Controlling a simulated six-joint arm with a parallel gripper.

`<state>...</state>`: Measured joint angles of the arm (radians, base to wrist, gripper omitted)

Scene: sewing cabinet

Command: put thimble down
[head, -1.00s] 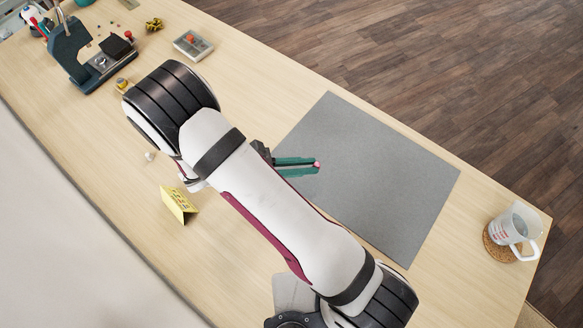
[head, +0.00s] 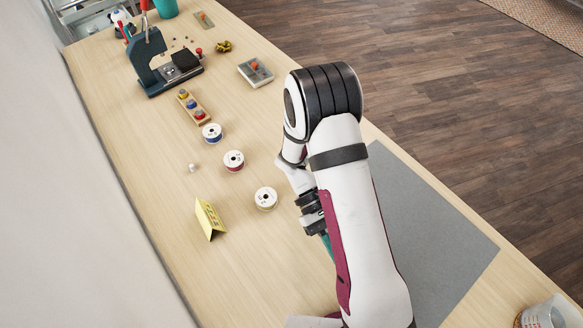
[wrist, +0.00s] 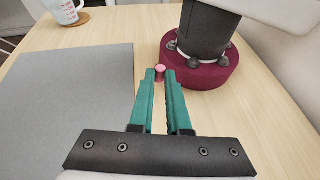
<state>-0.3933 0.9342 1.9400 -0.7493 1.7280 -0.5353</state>
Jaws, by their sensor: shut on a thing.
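A small pink thimble (wrist: 160,70) sits between the tips of my gripper (wrist: 160,77) in the wrist view. The teal fingers are shut on it. It appears held over the bare table beside the grey mat (wrist: 75,95), near its right edge in that view. In the head view my arm hides the thimble and the fingertips; only a bit of a teal finger (head: 328,245) shows below the wrist.
The grey mat (head: 440,230) lies right of my arm. Several thread spools, one white-rimmed (head: 266,198), and a yellow folded card (head: 209,217) stand to the left. A press (head: 165,65) is farther back. A measuring cup (head: 548,314) stands at the lower right.

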